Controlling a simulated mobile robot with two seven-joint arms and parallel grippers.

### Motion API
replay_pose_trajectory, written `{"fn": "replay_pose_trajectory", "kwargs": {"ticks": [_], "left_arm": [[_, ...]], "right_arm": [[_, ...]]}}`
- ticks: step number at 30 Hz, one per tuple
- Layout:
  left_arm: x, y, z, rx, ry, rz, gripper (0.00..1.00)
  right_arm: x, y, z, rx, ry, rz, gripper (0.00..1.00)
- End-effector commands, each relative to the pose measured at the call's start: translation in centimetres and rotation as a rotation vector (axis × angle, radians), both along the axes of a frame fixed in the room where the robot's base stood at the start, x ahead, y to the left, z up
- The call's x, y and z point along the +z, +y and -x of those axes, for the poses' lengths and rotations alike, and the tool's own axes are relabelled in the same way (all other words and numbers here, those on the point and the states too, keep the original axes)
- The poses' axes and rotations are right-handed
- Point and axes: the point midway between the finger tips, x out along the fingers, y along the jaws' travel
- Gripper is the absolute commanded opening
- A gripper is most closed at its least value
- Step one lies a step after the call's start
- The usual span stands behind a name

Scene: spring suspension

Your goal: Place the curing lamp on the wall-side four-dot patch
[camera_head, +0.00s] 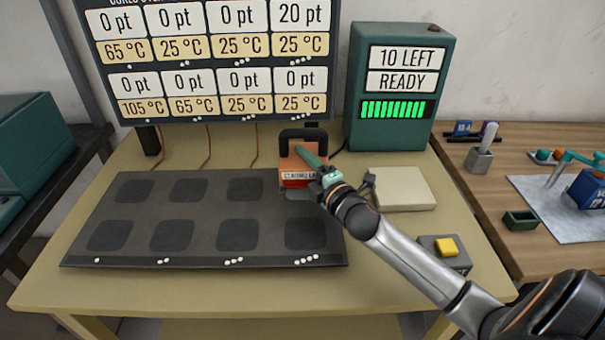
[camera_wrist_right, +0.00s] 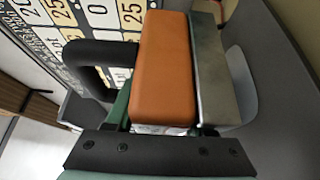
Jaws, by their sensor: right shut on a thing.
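The curing lamp (camera_head: 297,174) is an orange block with a black handle, a label and a grey metal underside. It is at the back right of the dark mat (camera_head: 210,263), over the wall-side patch of the four-dot column, which it mostly hides. I cannot tell whether it touches the mat. My right gripper (camera_head: 314,166) is shut on the lamp from its right side. In the right wrist view the orange body (camera_wrist_right: 165,65), metal plate (camera_wrist_right: 215,75) and black handle (camera_wrist_right: 98,68) show close up. My left gripper is not in view.
The wall-side patch row left of the lamp is bare, as is the front row, including the four-dot front patch (camera_head: 306,233). A pale pad (camera_head: 401,189) and a yellow button box (camera_head: 446,248) lie to the right. A display board (camera_head: 210,60) and green READY box (camera_head: 400,90) stand behind.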

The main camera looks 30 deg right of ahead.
Motion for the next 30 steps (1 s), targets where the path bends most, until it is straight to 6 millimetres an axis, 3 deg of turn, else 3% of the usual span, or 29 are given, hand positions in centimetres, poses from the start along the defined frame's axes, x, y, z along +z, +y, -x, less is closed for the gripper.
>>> {"fn": "replay_pose_trajectory", "kwargs": {"ticks": [5,18,19,22,30], "left_arm": [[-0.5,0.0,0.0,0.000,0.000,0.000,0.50],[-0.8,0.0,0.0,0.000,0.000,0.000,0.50],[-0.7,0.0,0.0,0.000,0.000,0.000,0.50],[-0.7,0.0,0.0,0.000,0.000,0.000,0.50],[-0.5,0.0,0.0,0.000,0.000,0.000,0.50]], "right_arm": [[-2.4,0.2,0.0,0.002,-0.002,-0.004,0.00],[-3.0,0.3,0.0,0.004,-0.004,-0.001,0.00],[-3.1,0.2,0.0,0.002,0.002,-0.001,0.57],[-3.1,0.3,0.0,0.002,0.002,-0.001,0.66],[-2.9,0.3,0.0,0.002,0.002,-0.001,0.66]]}}
